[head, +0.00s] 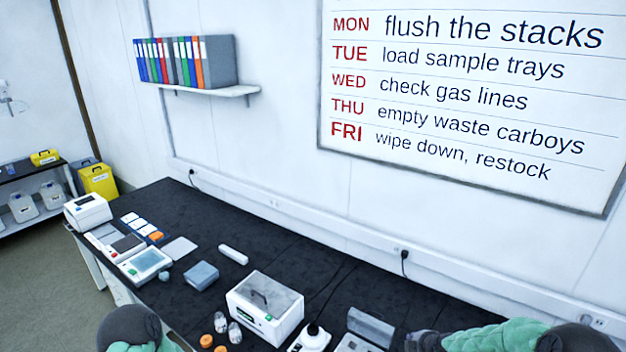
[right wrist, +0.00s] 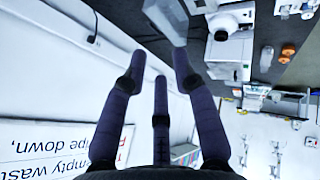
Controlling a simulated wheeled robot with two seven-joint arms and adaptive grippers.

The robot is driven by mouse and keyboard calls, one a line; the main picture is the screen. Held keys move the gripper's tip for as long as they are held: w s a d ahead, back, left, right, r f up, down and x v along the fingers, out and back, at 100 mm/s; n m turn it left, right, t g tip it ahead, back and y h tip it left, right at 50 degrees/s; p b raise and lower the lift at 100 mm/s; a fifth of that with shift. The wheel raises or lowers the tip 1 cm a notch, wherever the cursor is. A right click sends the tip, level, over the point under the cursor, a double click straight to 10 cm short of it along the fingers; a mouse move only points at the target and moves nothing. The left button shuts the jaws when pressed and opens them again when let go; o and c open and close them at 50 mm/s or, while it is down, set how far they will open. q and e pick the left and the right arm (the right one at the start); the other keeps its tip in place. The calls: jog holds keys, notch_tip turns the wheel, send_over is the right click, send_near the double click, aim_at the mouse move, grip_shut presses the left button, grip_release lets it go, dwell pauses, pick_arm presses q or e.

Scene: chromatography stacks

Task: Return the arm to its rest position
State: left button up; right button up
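My right arm (head: 490,338) comes in from the lower right of the head view, low over the bench's front part. My right gripper (head: 424,341) shows there only as a dark shape at the bottom edge. In the right wrist view its three dark fingers (right wrist: 160,68) are spread apart with nothing between them. Past the fingertips is a grey upright block (right wrist: 167,20); I cannot tell if they touch. Part of my left arm (head: 135,330) shows at the bottom left of the head view. My left gripper is out of view.
The black bench (head: 190,210) carries a white lidded instrument (head: 265,308), a grey box (head: 201,275), a grey panelled device (head: 370,327) near my right gripper, orange-capped items (head: 220,325) and a white printer-like box (head: 88,211). The bench's back strip is mostly clear.

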jog(key=s+a+f+m+g+y, duration=0.2)
jog(key=s+a+f+m+g, duration=0.2)
jog(key=s+a+f+m, duration=0.5)
jog(key=s+a+f+m+g, duration=0.1)
jog(key=s+a+f+m, duration=0.15)
jog(key=s, duration=0.45)
jog(key=s+a+f+m+g+y, duration=0.1)
jog(key=s+a+f+m, duration=0.1)
jog(key=s+a, duration=0.35)
jog(key=s+a+f+m+g, duration=0.1)
jog(key=s+a+f+m, duration=0.15)
jog(key=s, duration=0.65)
pick_arm(q)
notch_tip(320, 180, down, 28)
jog(key=w+b, duration=0.1)
jog(key=b, duration=2.7)
jog(key=shift+f, duration=0.25)
pick_arm(e)
notch_tip(320, 180, down, 27)
jog(key=w+a+n, duration=0.1)
jog(key=shift+a+n, duration=0.2)
jog(key=shift+n, duration=0.1)
jog(key=shift+r, duration=0.1)
